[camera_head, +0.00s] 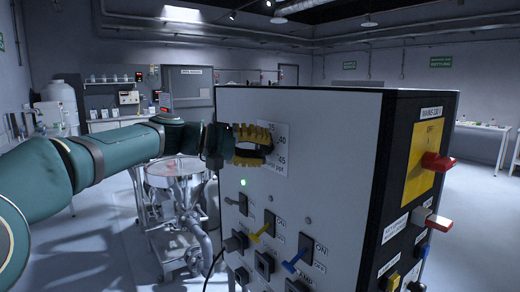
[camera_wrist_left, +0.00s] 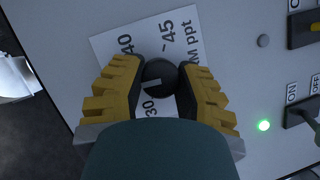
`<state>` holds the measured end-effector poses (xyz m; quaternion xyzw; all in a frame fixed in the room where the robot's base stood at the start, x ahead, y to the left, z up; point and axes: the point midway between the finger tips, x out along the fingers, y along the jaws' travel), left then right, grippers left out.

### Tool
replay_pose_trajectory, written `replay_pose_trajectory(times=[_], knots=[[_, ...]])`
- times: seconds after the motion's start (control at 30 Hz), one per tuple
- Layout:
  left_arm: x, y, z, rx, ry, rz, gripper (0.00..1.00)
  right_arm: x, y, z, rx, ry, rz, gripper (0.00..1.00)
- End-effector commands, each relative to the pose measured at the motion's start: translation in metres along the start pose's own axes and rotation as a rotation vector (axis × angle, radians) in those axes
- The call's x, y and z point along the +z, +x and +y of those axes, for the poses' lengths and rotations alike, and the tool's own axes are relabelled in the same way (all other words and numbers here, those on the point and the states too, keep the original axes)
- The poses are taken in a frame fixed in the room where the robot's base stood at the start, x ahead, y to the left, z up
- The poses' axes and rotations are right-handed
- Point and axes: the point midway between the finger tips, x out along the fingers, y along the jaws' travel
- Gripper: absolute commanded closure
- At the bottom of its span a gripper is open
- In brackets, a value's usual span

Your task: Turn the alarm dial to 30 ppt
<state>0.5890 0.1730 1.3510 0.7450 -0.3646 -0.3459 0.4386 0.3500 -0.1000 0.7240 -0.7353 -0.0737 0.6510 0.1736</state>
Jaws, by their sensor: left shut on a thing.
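The alarm dial (camera_wrist_left: 160,72) is a dark round knob with a white pointer line, on a white scale plate (camera_wrist_left: 190,55). My left gripper (camera_wrist_left: 160,88) is shut on the dial, one yellow finger on each side. The pointer line points left toward the left finger, between the visible 30 and 40 marks; the 35 is hidden in this view. In the head view my left gripper (camera_head: 254,146) is at the scale plate (camera_head: 279,150) on the panel face, where the dial is hidden behind the fingers. My right gripper is not in view.
The control cabinet (camera_head: 330,190) fills the front. Below the dial are a lit green lamp (camera_head: 243,183), a yellow switch (camera_head: 262,232), a blue switch (camera_head: 294,261) and a plug with a black cable (camera_head: 236,241). A metal hopper (camera_head: 175,190) stands left behind the cabinet.

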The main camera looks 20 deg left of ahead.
Motion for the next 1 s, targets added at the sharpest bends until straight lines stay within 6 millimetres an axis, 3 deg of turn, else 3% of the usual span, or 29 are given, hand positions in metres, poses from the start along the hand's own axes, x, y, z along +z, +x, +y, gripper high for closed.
replay_pose_trajectory(times=[1.0], knots=[[0.003, 0.002, -0.003, 0.378, -0.841, -0.031, 1.0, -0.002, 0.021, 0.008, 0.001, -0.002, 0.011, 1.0]])
